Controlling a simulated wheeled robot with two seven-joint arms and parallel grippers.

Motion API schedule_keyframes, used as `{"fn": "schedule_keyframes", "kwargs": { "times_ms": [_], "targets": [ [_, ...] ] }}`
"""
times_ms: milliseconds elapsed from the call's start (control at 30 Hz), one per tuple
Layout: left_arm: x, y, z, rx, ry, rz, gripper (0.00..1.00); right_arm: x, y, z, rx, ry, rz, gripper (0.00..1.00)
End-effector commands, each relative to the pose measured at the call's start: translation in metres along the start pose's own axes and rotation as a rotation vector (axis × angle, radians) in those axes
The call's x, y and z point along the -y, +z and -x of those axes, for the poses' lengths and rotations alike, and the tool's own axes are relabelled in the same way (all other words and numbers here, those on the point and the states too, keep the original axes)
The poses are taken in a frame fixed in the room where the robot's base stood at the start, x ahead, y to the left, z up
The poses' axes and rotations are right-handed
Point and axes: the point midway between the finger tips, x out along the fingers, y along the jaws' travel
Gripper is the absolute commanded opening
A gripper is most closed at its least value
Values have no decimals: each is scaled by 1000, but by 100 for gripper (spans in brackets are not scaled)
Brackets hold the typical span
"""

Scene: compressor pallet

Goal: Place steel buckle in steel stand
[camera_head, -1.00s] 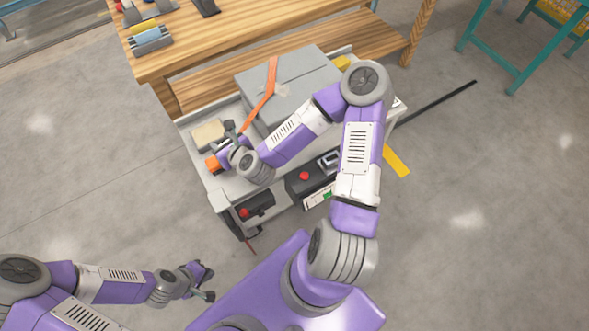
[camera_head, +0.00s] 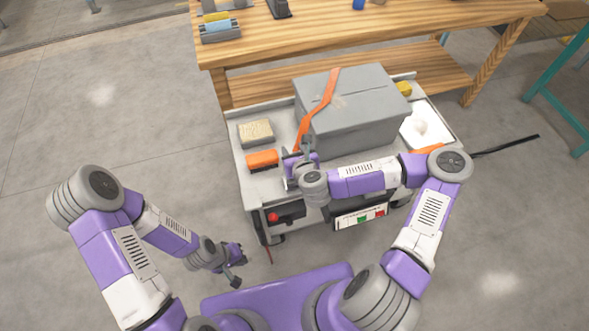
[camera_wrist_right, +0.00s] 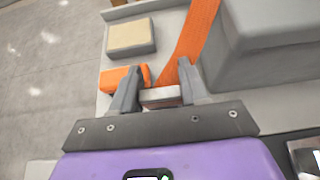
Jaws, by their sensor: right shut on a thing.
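My right gripper (camera_head: 299,150) is over the cart top, beside the grey box. In the right wrist view its two fingers (camera_wrist_right: 159,92) are closed on a small pale grey metal piece (camera_wrist_right: 161,97), apparently the steel buckle. The orange strap (camera_wrist_right: 190,45) runs down to it from the box. The buckle is too small to make out in the head view. My left gripper (camera_head: 240,272) hangs empty over the floor, fingers apart. I cannot pick out the steel stand for sure; a partly cut-off dark and silver part (camera_wrist_right: 304,158) shows at the lower right of the wrist view.
The grey box (camera_head: 355,112) fills much of the cart (camera_head: 262,188). A tan block (camera_head: 256,132) and an orange block (camera_head: 262,160) lie left of my right gripper. A red-knobbed unit (camera_head: 286,212) is at the front. A wooden workbench (camera_head: 370,38) stands behind.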

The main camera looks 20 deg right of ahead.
Motion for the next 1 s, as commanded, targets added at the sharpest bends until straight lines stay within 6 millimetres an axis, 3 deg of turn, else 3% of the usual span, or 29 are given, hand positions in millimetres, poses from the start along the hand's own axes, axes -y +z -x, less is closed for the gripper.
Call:
{"fn": "schedule_keyframes", "kwargs": {
  "times_ms": [33,233,433,867,900,1000],
  "targets": [
    [3,0,-7,0,0,0,0,0,-10,-6,-1,0,-2,11],
    [6,-1,-16,0,0,0,0,0,-27,-15,0,1,-1,11],
    [12,-1,-33,0,0,0,0,0,-56,-31,0,1,-2,11],
    [12,-2,-33,0,0,0,0,0,-60,-33,1,1,0,11],
    [12,-2,-33,0,0,0,0,0,-60,-33,1,1,0,50],
    [12,-2,-33,0,0,0,0,0,-59,-32,1,1,0,66]
  ]
}}
